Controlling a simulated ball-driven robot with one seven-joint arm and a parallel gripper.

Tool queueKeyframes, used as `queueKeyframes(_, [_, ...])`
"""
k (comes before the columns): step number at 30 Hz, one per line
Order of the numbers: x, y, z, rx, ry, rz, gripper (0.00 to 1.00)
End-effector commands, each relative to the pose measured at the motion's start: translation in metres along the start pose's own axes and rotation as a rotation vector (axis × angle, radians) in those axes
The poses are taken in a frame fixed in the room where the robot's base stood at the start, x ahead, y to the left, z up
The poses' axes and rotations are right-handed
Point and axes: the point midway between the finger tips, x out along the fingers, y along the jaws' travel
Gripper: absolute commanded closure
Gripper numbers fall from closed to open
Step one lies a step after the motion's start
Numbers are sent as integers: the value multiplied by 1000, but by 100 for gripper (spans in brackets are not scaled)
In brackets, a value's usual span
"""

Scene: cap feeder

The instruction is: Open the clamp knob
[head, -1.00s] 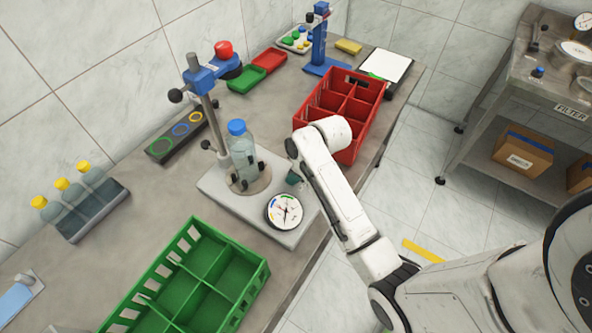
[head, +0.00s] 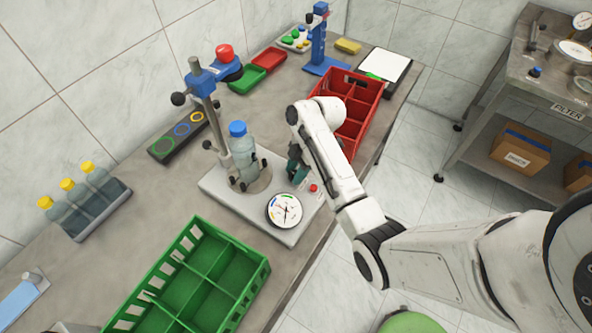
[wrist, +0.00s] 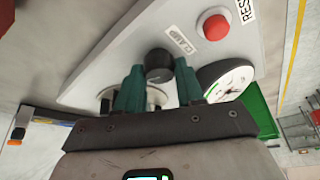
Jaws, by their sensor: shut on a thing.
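The black clamp knob (wrist: 159,66) stands on the light panel beside the label "CLAMP" (wrist: 180,40) in the wrist view. My gripper (wrist: 159,76) has its two teal fingers on either side of the knob and is shut on it. In the head view my gripper (head: 297,165) is at the right rear of the capping stand's base (head: 222,192), and the knob is hidden there. A clear bottle (head: 243,158) with a blue cap (head: 238,128) stands upright on the stand's round plate, between dark clamp pads.
A red button (head: 314,188) and a round gauge (head: 285,210) sit close to my gripper on the base. A red crate (head: 345,82) is behind my arm. A green crate (head: 263,272) is in front. Yellow-capped bottles (head: 68,186) stand at left.

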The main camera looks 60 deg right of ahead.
Motion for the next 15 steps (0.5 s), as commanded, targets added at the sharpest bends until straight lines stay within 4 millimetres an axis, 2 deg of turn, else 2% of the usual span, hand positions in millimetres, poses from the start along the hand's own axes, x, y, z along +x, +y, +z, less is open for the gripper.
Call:
queueKeyframes(6, [0, 2, 0, -153, 0, -61, 93])
queueKeyframes(15, [0, 3, -1, -282, 0, -115, 93])
